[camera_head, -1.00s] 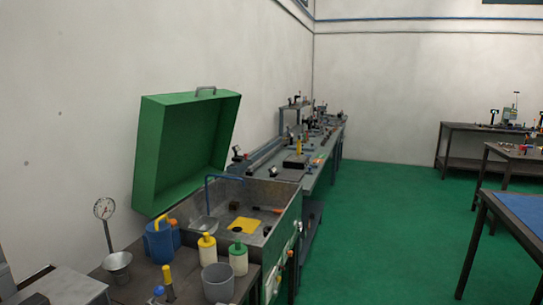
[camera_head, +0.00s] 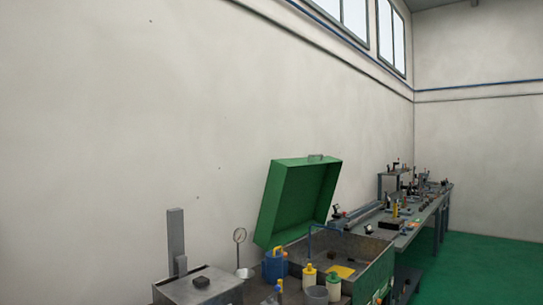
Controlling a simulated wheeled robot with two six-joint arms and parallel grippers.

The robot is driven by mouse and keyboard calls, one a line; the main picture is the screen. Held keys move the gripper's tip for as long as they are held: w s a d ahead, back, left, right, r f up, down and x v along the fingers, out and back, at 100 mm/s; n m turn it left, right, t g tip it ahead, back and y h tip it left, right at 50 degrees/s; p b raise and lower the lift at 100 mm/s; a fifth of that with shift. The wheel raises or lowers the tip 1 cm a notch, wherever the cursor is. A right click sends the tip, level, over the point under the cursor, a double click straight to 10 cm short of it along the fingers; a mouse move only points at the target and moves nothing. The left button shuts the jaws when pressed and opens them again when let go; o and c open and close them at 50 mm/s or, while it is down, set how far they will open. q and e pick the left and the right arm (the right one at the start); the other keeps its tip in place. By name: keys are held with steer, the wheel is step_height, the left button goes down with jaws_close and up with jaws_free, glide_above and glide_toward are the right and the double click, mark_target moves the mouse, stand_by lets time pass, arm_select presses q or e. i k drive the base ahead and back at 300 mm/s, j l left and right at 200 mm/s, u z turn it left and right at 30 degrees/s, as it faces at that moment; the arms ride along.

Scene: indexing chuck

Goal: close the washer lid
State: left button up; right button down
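The green washer lid (camera_head: 297,200) stands open, tilted up at the back of the washer, with a small grey handle (camera_head: 317,156) on its top edge. The washer basin (camera_head: 376,265) below it is open and grey inside, with a green front. Neither of my grippers is in view.
A grey machine (camera_head: 197,287) is at lower left. A long bench (camera_head: 420,222) runs behind. Green floor (camera_head: 480,265) is clear at right.

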mark_target(299, 192)
steer(key=i+l+u, duration=0.1)
steer(key=u, duration=2.05)
steer(key=l, duration=0.55)
steer(key=k+l+u, duration=0.15)
steer(key=l, duration=0.9)
steer(key=k+l+u, duration=0.1)
steer(key=l, duration=0.4)
steer(key=k+l, duration=0.15)
steer(key=l, duration=0.4)
steer(key=u, duration=0.05)
